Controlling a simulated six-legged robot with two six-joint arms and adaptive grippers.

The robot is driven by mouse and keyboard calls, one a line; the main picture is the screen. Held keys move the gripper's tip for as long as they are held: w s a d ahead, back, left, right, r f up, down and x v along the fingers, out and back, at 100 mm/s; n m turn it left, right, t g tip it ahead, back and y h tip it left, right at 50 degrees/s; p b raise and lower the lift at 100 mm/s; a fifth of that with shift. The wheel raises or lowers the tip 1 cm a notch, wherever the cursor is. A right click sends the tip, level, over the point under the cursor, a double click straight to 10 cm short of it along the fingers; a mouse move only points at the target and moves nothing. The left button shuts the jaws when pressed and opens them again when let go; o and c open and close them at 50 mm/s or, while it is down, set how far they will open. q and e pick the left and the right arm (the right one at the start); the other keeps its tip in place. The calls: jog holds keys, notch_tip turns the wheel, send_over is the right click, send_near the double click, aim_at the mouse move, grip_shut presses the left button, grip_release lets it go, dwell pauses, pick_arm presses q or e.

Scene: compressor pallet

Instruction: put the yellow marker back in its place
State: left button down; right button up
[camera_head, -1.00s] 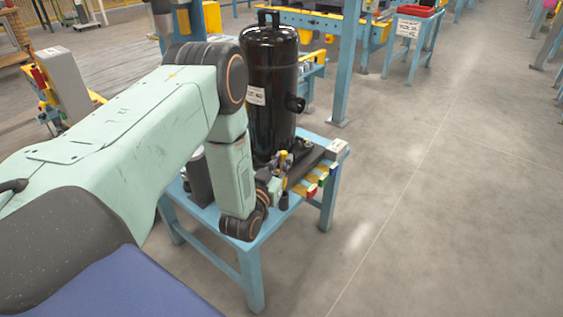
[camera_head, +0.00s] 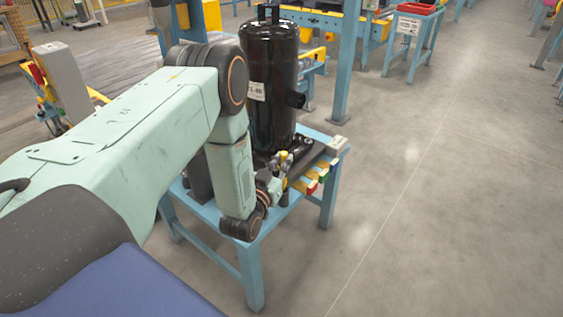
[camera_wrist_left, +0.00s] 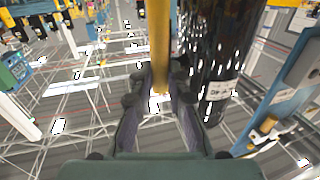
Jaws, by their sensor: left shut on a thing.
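In the left wrist view, the yellow marker (camera_wrist_left: 160,45) stands lengthwise between the fingers of my left gripper (camera_wrist_left: 160,92), which is shut on it. In the head view, my left gripper (camera_head: 277,184) is low over the blue table (camera_head: 252,262), in front of the black compressor (camera_head: 268,90). It is small and partly merged with objects behind it, so the marker's lower end is unclear. Beside it, at the table's right edge, is a row of coloured pieces: red (camera_head: 312,187), green (camera_head: 323,175) and blue (camera_head: 334,163). My right gripper is not in view.
The tall compressor stands close behind my left gripper and shows at the right in the wrist view (camera_wrist_left: 215,70). A dark cylinder (camera_head: 198,178) stands on the table to the left. A blue post (camera_head: 346,65) rises behind. The floor to the right is clear.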

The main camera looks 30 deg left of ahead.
pick_arm(q)
jog(key=shift+f+b, duration=2.05)
jog(key=shift+f, duration=0.65)
dwell(0.4)
jog(key=c, duration=1.2)
grip_release()
jog(key=s, duration=0.4)
jog(key=s+d, duration=0.1)
jog(key=s, duration=0.3)
jog(key=s+d, duration=0.1)
jog(key=s, duration=0.2)
jog(key=shift+s, duration=0.4)
jog(key=shift+d, duration=0.1)
